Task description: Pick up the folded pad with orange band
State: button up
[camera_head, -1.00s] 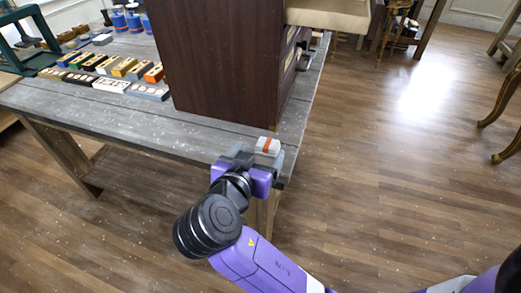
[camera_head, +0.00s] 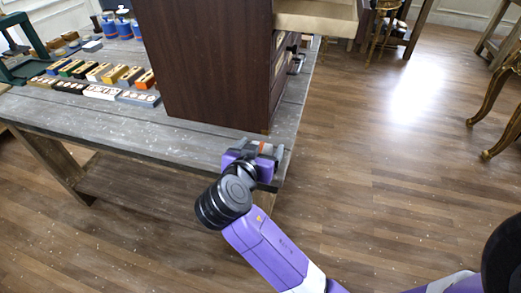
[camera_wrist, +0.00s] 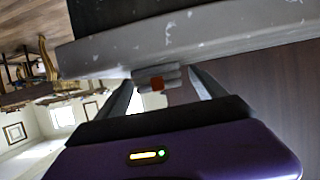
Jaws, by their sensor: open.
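In the wrist view the two dark fingers of my gripper (camera_wrist: 161,80) spread apart on either side of the pad. I cannot tell whether they touch it.
The worn grey table (camera_head: 130,124) carries a tall dark wooden cabinet (camera_head: 205,65) just behind the pad. Several small boxes (camera_head: 102,91) stand in rows at the left, near a green frame (camera_head: 20,70). The floor (camera_head: 390,170) to the right is open.

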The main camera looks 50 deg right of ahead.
jog(key=c, duration=1.4)
